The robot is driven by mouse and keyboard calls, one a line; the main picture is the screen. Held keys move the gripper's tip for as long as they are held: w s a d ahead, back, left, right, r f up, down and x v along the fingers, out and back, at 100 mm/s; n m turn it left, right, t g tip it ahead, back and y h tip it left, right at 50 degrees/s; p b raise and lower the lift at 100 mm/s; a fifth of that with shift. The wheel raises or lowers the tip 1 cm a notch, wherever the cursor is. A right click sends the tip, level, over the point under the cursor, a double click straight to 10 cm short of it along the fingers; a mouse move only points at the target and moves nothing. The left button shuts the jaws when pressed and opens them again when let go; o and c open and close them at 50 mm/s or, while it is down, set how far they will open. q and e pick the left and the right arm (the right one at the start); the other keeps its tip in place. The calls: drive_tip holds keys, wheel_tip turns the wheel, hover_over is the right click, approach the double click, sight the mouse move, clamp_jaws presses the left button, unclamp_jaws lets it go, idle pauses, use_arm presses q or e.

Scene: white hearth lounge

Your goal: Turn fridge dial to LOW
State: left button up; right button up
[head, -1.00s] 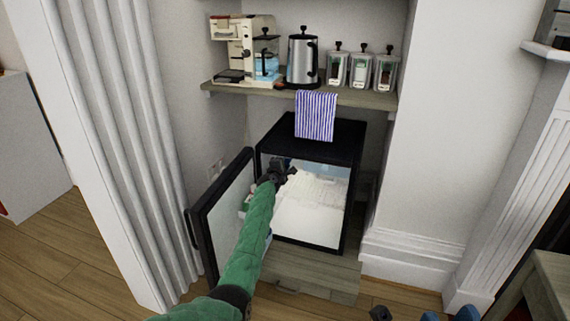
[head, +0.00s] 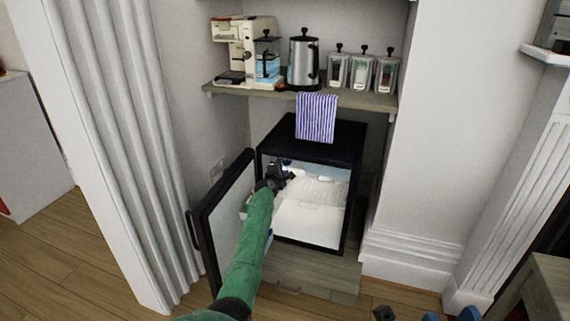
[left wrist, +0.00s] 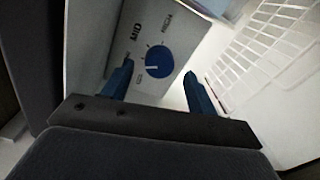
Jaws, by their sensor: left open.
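The mini fridge (head: 310,147) is black with its door (head: 228,215) swung open to the left. Its dial (left wrist: 158,62) shows in the left wrist view as a round blue knob with a white mark, on a pale panel (left wrist: 120,45). The mark points left in that view. My left gripper (head: 283,170) is inside the fridge opening. In the left wrist view its open blue fingers (left wrist: 158,74) stand either side of the dial, apart from it. Blue and dark parts at the head view's bottom edge may be my right gripper (head: 450,314).
A white wire rack (left wrist: 270,40) is right of the dial. The shelf above (head: 340,98) holds a coffee machine (head: 235,50), a kettle (head: 303,62) and jars (head: 361,73). A wall stands right of the fridge.

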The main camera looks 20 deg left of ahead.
use_arm(q)
drive_tip(key=shift+s+a+r+p, duration=0.15)
drive_tip(key=shift+s+p, duration=0.55)
drive_tip(key=shift+s, duration=1.9)
